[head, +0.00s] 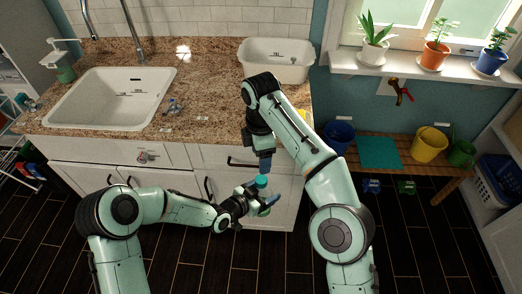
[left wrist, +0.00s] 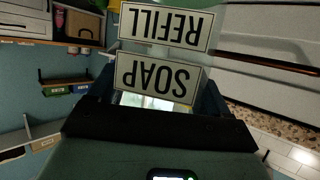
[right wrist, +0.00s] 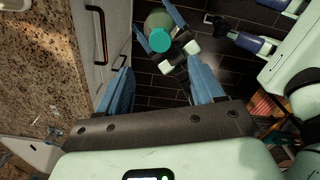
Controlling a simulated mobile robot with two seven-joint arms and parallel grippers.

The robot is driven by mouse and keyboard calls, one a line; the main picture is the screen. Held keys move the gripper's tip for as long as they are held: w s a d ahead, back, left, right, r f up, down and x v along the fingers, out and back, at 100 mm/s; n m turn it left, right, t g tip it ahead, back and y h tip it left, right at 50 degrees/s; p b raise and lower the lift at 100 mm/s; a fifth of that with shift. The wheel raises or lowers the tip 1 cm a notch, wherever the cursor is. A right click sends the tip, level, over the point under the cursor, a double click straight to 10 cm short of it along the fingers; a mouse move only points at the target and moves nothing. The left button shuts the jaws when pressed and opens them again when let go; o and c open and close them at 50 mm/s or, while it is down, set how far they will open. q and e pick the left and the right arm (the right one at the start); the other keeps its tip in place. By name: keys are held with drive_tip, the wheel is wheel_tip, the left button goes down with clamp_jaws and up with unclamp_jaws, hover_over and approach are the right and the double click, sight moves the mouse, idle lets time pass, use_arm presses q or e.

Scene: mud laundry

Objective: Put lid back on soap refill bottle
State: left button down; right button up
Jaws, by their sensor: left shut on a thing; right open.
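The soap refill bottle (head: 265,211) is green and is held in front of the cabinets by my left gripper (head: 259,196), which is shut on it. Its upside-down "SOAP REFILL" label (left wrist: 160,80) fills the upper left wrist view. The teal lid (head: 262,181) shows at the bottle's top. In the right wrist view the lid (right wrist: 160,40) is a round disc over the bottle (right wrist: 158,20); whether it is fully seated I cannot tell. My right gripper (right wrist: 160,72) is open and empty. In the head view it points down just above the lid.
The granite counter (head: 205,75) holds a white sink (head: 110,98) and a white tub (head: 275,62). White cabinets (head: 170,180) stand close behind the bottle. A wooden bench (head: 400,150) with buckets is at right.

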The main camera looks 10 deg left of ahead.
drive_tip(key=shift+r, duration=0.9)
